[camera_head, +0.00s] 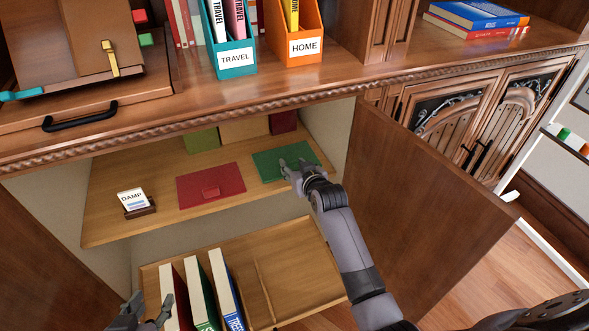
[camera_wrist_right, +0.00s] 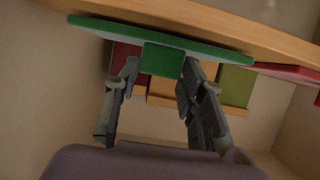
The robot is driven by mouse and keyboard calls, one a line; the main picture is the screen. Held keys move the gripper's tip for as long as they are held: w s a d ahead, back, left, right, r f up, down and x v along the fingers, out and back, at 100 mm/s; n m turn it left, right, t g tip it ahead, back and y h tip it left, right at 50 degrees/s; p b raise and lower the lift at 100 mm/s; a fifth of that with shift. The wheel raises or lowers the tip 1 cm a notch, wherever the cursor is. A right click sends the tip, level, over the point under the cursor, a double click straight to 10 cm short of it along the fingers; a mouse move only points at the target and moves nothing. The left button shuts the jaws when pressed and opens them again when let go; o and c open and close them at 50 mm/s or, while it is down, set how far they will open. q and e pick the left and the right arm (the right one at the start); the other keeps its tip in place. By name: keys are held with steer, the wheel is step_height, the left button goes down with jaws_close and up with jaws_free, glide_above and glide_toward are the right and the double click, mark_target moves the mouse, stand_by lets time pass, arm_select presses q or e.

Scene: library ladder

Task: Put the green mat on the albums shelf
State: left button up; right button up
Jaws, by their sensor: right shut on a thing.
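The green mat (camera_head: 285,160) is a flat green panel with a raised tab, at the right end of the upper cabinet shelf (camera_head: 120,170). It also shows in the right wrist view (camera_wrist_right: 215,52), close against the wooden board; I cannot tell if it fully rests there. My right gripper (camera_head: 293,168) is shut on the mat's tab, which sits between its fingers in the right wrist view (camera_wrist_right: 163,60). My left gripper (camera_head: 150,310) is open and empty at the lower left, near the upright books. No albums label is readable.
A red mat (camera_head: 212,186) and a "DAMP" card (camera_head: 134,202) lie left on the same shelf. Green, tan and dark red blocks stand behind. Below is a pulled-out tray (camera_head: 320,265) with upright books (camera_head: 197,290). An open door (camera_head: 420,210) stands right of my arm.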

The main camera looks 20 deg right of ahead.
steer(key=shift+f, duration=0.1)
steer(key=shift+f, duration=0.15)
steer(key=o, duration=1.1)
